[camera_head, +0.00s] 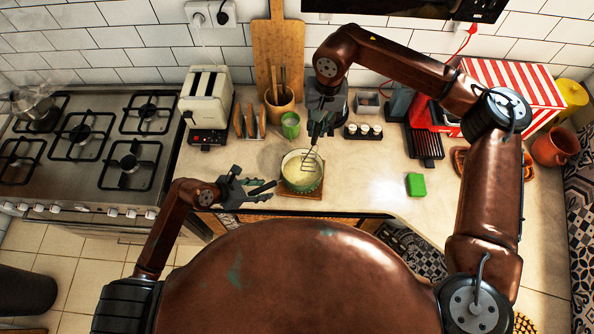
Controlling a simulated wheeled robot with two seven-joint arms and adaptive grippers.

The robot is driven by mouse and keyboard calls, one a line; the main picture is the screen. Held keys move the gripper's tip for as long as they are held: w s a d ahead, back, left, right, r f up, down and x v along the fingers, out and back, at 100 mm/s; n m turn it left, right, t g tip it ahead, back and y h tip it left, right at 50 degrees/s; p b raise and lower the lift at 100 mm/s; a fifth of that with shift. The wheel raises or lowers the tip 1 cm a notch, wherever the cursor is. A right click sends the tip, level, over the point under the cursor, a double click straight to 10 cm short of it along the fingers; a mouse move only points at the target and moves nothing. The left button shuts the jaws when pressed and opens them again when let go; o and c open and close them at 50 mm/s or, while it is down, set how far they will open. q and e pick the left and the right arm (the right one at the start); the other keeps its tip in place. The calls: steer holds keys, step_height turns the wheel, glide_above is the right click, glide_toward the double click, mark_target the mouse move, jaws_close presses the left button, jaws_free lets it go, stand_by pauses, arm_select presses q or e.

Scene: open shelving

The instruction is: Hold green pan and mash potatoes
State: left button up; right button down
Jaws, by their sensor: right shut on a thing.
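The green pan (290,184) stands on a wooden board at the counter's front edge, with pale mash (297,176) inside. Its dark handle (263,188) points left. My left gripper (246,188) is at the handle's outer end; whether its fingers are closed on it is too small to tell. My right gripper (322,122) is above and behind the pan, shut on the masher (315,147). The masher is tilted, with its wire head over or in the pan; whether it touches the potatoes I cannot tell.
A stove (90,140) stands at left. A toaster (207,97), green cup (290,124), utensil pot (279,104) and spice jars (363,130) stand behind the pan. A green sponge (415,185) lies at right, with clear counter between it and the pan.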

arm_select(q)
steer(key=v, duration=1.2)
